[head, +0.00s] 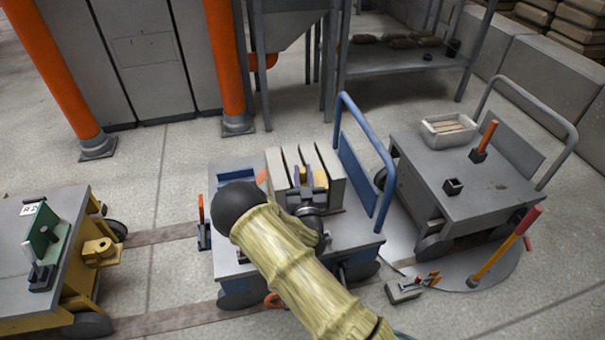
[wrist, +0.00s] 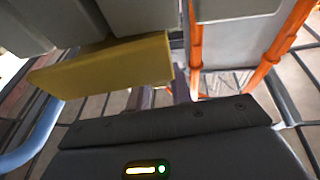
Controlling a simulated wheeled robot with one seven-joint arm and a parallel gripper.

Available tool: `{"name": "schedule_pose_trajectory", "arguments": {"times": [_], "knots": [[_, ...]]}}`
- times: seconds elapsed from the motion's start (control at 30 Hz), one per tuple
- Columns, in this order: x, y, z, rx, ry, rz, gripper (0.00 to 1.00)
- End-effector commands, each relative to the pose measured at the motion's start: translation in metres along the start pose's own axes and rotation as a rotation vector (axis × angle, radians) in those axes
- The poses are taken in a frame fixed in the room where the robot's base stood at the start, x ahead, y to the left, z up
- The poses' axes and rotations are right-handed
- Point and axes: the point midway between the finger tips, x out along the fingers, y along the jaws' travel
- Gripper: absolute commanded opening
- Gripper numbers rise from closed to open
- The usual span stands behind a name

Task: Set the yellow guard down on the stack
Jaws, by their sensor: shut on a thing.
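The yellow guard (head: 320,179) shows as a small yellow patch at my gripper (head: 303,178) in the head view. In the wrist view the yellow guard (wrist: 105,68) is a long flat yellow piece, close to grey slabs. My gripper is shut on it; the fingertips are partly hidden by my arm and the grip is not clear in the wrist view. The stack (head: 329,162) is several pale grey slabs standing side by side on the blue cart (head: 352,232). The guard is close against the slabs; I cannot tell whether it touches them.
The blue cart has a blue handle rail (head: 388,165) on its right. A grey cart (head: 478,185) with a white tray (head: 448,128) stands to the right, and a yellow cart (head: 50,275) to the left. Orange posts (head: 226,60) stand behind.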

Motion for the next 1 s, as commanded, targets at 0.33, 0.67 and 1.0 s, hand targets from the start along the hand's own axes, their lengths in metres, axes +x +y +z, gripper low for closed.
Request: {"name": "schedule_pose_trajectory", "arguments": {"times": [0.33,0.67,1.0], "knots": [[-0.0018,-0.0011,0.0059,0.000,0.001,-0.001,0.00],[-0.0026,-0.0011,0.0082,0.001,0.001,-0.001,0.45],[-0.0042,-0.0011,0.0085,0.001,-0.001,-0.001,0.47]]}}
